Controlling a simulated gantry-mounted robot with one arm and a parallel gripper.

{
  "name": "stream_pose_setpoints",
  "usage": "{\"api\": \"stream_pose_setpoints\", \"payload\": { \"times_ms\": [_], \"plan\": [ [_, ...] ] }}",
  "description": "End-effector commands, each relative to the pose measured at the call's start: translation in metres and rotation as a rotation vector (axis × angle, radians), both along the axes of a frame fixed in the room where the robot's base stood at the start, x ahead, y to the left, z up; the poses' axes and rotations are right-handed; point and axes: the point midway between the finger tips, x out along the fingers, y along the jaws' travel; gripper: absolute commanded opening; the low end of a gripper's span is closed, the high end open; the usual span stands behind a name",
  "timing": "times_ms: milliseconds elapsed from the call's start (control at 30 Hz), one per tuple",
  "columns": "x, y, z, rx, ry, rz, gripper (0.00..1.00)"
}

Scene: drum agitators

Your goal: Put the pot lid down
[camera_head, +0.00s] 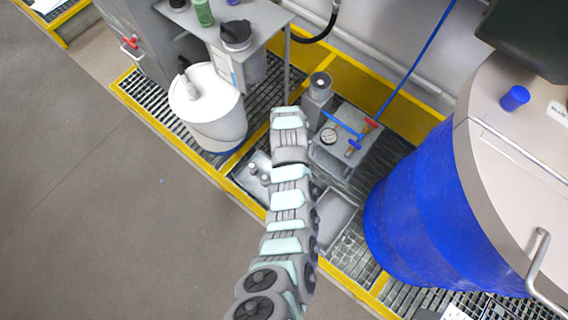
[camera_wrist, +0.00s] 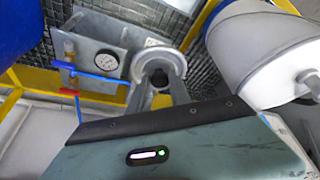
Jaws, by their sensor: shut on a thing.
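In the wrist view, my gripper (camera_wrist: 161,92) is shut on a small dark knob (camera_wrist: 160,77). Around the knob is a round grey rim (camera_wrist: 157,54), which appears to be the pot lid. It is seen against a grey plate and grating, and I cannot tell whether it touches anything below. In the head view, my arm reaches up over the grated platform, and the lid and fingertips cannot be made out there.
A grey unit with a pressure gauge (camera_head: 328,136) and blue and red valves stands close by. A white drum (camera_head: 210,105) is left, a large blue drum (camera_head: 420,215) right. The floor at left is clear.

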Motion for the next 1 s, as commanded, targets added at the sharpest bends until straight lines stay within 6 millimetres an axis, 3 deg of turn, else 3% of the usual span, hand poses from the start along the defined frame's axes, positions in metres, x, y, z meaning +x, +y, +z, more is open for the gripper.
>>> {"api": "stream_pose_setpoints", "payload": {
  "times_ms": [33,100,200,300,400,533,667,1000],
  "plan": [
    [-0.014,-0.002,-0.034,0.0,0.017,-0.001,0.0],
    [-0.03,-0.003,-0.074,0.001,0.015,0.01,0.0],
    [-0.059,0.0,-0.126,0.002,0.012,0.039,0.0],
    [-0.089,0.003,-0.165,0.001,0.01,0.076,0.0],
    [-0.112,0.007,-0.191,0.001,0.005,0.112,0.0],
    [-0.13,0.01,-0.209,0.002,0.002,0.142,0.0],
    [-0.134,0.012,-0.229,0.003,0.0,0.153,0.0],
    [-0.134,0.013,-0.306,0.003,0.002,0.153,0.0]
  ]
}}
